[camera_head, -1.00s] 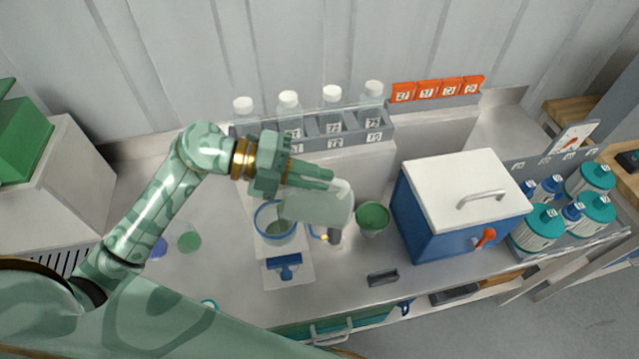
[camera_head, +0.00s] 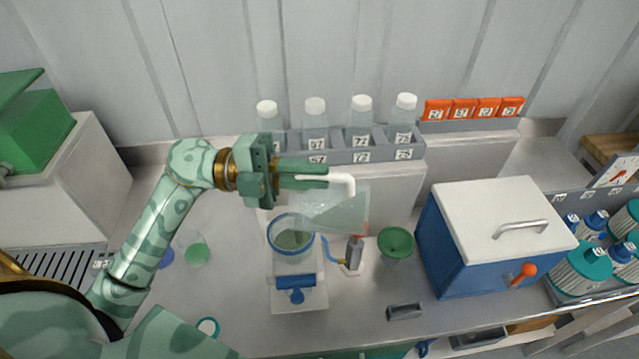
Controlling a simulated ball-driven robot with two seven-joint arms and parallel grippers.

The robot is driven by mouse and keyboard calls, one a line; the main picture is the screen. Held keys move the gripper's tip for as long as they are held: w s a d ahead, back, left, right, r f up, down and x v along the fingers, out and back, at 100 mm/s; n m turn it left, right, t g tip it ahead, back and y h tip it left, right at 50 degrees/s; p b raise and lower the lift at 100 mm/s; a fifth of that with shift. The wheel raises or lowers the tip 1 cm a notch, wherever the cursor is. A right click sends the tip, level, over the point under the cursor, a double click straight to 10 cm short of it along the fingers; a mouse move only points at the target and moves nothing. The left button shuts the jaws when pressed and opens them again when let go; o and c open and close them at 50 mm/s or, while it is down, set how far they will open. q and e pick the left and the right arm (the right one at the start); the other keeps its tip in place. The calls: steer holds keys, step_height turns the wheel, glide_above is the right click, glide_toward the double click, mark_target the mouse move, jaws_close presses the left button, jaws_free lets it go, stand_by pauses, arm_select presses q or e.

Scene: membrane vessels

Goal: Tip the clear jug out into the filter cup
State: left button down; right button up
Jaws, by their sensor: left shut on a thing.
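The clear jug (camera_head: 343,212) is held tilted in the air, with its left end over the right side of the filter cup. My left gripper (camera_head: 318,176) is shut on the jug at its white handle (camera_head: 341,185). The filter cup (camera_head: 291,249) is clear with a blue rim. It stands upright on a pale base with a blue clamp (camera_head: 291,291), and a grey-green surface shows inside it. I cannot make out a stream between jug and cup. My right gripper is not in view.
A green cup (camera_head: 396,243) and a small device with a blue tube (camera_head: 354,253) stand right of the filter cup. A blue box with white lid (camera_head: 503,220) is further right. Capped bottles (camera_head: 316,125) stand in a grey rack (camera_head: 345,157) behind. The front-left bench is mostly clear.

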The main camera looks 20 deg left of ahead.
arm_select(q)
steer(key=shift+s+a+t+h+b, duration=0.25)
steer(key=shift+a+h+b, duration=0.55)
steer(key=shift+b, duration=0.25)
steer(key=shift+s+a+t+h+b, duration=0.3)
steer(key=shift+a+h+b, duration=0.55)
steer(key=shift+b, duration=0.25)
steer(key=shift+s+a+t+h+b, duration=0.25)
steer(key=shift+a+h+b, duration=0.4)
steer(key=shift+a+b, duration=0.35)
steer(key=shift+d, duration=0.1)
